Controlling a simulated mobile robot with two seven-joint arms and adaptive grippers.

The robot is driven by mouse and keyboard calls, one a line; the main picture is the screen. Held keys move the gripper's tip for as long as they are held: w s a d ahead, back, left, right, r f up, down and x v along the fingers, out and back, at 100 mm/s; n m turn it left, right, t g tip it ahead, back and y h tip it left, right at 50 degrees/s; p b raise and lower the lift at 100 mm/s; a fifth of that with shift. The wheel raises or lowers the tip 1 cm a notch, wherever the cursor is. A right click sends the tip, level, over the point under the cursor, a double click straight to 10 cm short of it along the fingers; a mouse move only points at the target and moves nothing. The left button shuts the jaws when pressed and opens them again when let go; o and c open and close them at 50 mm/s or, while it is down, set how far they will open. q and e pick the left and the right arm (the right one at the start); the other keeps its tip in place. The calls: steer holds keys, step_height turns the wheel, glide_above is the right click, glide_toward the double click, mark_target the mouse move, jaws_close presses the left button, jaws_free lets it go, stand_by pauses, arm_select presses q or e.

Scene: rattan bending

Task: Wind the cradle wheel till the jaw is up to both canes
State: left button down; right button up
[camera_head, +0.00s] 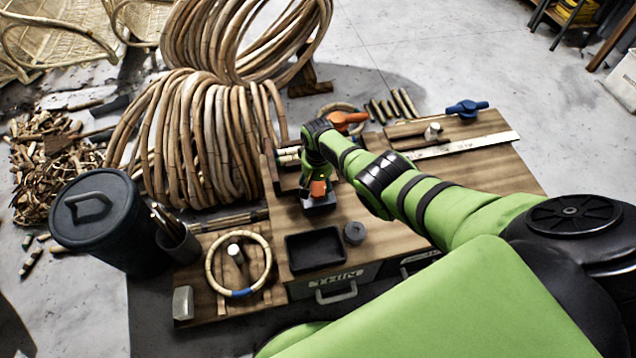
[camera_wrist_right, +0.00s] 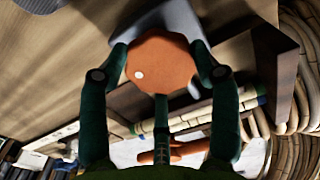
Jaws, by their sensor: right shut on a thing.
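My right gripper (camera_head: 318,180) reaches down over the bench from the right arm. The wheel (camera_head: 319,188) also shows orange under the gripper in the head view. A grey metal part (camera_wrist_right: 190,22) lies behind the wheel, and a dark grey base (camera_head: 321,206) shows below it. Pale canes (camera_wrist_right: 215,108) with coloured bands run beside it. The gap between jaw and canes cannot be made out. My left gripper is not in view.
A black tray (camera_head: 315,262) and a small grey cylinder (camera_head: 354,233) stand in front of the cradle. An orange-handled tool (camera_head: 345,118) and a blue one (camera_head: 467,107) are behind. A cane ring (camera_head: 210,275), a lidded bin (camera_head: 92,215) and cane coils (camera_head: 215,135) are left.

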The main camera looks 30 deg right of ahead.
mark_target(317, 187)
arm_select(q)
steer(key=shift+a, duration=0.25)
arm_select(e)
steer(key=shift+s+a+f, duration=0.15)
steer(key=shift+s+a, duration=0.05)
steer(key=o, duration=1.1)
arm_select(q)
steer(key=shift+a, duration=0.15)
arm_select(e)
steer(key=shift+w, duration=0.15)
steer(key=shift+d, duration=0.15)
steer(key=shift+w+r, duration=0.15)
steer(key=shift+r, duration=0.4)
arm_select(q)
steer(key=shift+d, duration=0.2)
arm_select(e)
step_height(317, 187, up, 11)
steer(key=shift+r, duration=0.1)
